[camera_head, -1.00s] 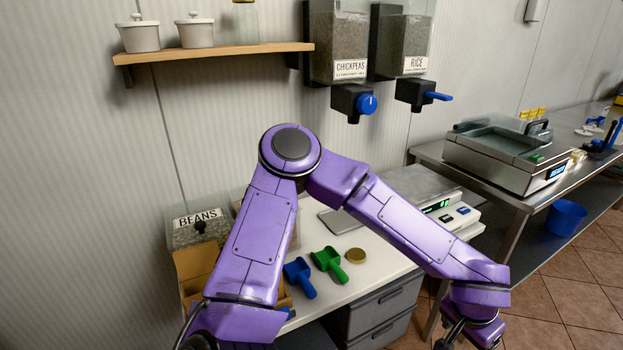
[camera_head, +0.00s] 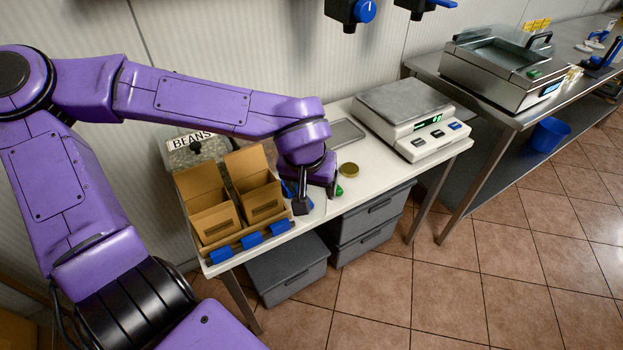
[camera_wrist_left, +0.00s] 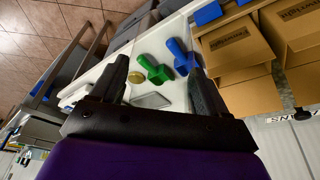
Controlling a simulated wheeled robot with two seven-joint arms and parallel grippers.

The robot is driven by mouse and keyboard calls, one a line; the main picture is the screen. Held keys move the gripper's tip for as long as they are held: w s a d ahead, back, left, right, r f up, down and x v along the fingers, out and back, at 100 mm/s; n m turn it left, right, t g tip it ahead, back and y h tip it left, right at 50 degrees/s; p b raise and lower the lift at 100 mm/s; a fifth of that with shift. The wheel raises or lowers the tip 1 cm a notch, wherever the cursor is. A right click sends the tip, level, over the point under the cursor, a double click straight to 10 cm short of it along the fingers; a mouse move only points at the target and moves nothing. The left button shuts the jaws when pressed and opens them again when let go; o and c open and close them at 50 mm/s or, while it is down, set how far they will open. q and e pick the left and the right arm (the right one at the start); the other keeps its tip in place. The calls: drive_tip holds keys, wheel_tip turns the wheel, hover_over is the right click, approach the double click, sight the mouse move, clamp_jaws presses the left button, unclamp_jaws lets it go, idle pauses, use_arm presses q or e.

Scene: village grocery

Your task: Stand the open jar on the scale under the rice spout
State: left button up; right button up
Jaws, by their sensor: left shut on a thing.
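My left gripper (camera_head: 316,207) points down over the front part of the white table. It is shut on a clear glass jar (camera_head: 318,211), which shows only faintly; its rim and base are hard to make out. In the left wrist view the gripper's fingers (camera_wrist_left: 160,88) stand apart with the see-through jar between them. The scale (camera_head: 410,118) stands at the right end of the table, its flat metal pan bare. The rice spout (camera_head: 425,6), with a blue handle, is cut off at the top edge above the scale. My right gripper is not in view.
A gold lid (camera_head: 349,170) lies between gripper and scale, near a grey tray (camera_head: 345,133). Green (camera_wrist_left: 156,70) and blue (camera_wrist_left: 181,56) scoops lie on the table, partly hidden in the head view. Cardboard boxes (camera_head: 213,222) and a beans bin (camera_head: 190,155) stand left.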

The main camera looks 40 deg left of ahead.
use_arm(q)
drive_tip(key=shift+w+a+f+b, duration=0.3)
drive_tip(key=shift+w+f, duration=0.1)
drive_tip(key=shift+w, duration=0.1)
drive_tip(key=shift+w+a+f+b, duration=0.25)
drive_tip(key=shift+w+f, duration=0.15)
drive_tip(key=shift+w, duration=0.1)
drive_tip(key=w+a+f, duration=0.1)
drive_tip(key=w+f, duration=0.2)
drive_tip(key=w+a+f, duration=0.2)
drive_tip(key=w+f, duration=0.2)
drive_tip(key=w+a+f, duration=0.1)
drive_tip(key=w+f, duration=0.2)
drive_tip(key=f, duration=0.1)
drive_tip(key=shift+w+a+f, duration=0.2)
drive_tip(key=shift+w, duration=0.05)
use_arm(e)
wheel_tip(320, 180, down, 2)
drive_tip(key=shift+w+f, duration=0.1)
use_arm(q)
drive_tip(key=o, duration=1.2)
drive_tip(key=shift+f, duration=0.15)
drive_tip(key=shift+c, duration=0.2)
